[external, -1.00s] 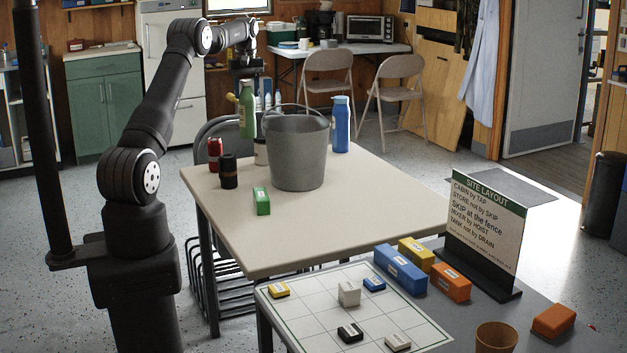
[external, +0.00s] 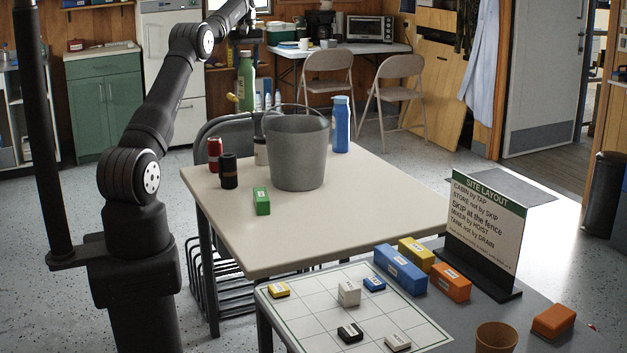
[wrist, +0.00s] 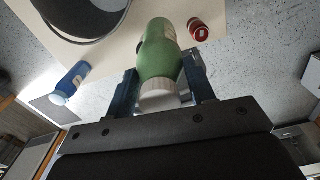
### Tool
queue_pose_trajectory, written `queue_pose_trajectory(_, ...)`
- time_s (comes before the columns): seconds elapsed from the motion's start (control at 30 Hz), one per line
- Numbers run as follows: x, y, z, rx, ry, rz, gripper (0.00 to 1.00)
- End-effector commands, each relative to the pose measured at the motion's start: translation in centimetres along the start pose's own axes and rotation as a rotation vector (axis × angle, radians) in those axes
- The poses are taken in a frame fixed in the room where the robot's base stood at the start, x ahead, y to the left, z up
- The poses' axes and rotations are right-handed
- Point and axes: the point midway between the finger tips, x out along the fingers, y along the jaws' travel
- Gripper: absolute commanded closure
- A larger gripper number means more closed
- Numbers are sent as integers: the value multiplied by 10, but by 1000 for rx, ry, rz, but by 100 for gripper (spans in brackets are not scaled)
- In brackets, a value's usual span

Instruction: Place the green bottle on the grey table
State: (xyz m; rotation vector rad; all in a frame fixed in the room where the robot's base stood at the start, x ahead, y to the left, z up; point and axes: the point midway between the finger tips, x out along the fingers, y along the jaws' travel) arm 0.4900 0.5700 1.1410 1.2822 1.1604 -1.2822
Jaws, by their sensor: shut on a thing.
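The green bottle (external: 246,68) is upright and raised, behind and left of the bucket in the external view. My gripper (external: 244,45) is shut on it near its top. In the wrist view the green bottle (wrist: 160,55) sits between the two fingers of my gripper (wrist: 165,88), with its pale cap towards the camera. The grey table (external: 462,318) is at the bottom right of the external view, well apart from the bottle.
A beige table (external: 330,220) carries a grey bucket (external: 296,155), blue bottle (external: 341,125), red can (external: 215,153), dark can (external: 229,172) and green block (external: 262,201). The grey table holds a grid sheet (external: 315,317), a sign (external: 484,230), several blocks and a brown cup (external: 496,338).

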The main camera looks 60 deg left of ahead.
Motion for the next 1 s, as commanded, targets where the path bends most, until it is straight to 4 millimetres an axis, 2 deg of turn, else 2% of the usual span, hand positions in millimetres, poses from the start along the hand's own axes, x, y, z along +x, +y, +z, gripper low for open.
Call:
queue_pose_trajectory(0.03, 1, 12, 9, 16, -1, 0, 84)
queue_pose_trajectory(0.27, 0, 56, 45, 74, 1, 1, 84)
queue_pose_trajectory(0.37, 0, 83, 70, 112, 0, 1, 84)
queue_pose_trajectory(0.47, -1, 114, 103, 158, 0, 0, 84)
queue_pose_trajectory(0.7, -2, 192, 208, 292, 0, 1, 84)
queue_pose_trajectory(0.87, -2, 233, 286, 383, 0, 0, 84)
queue_pose_trajectory(1.0, -2, 261, 357, 463, 0, 1, 84)
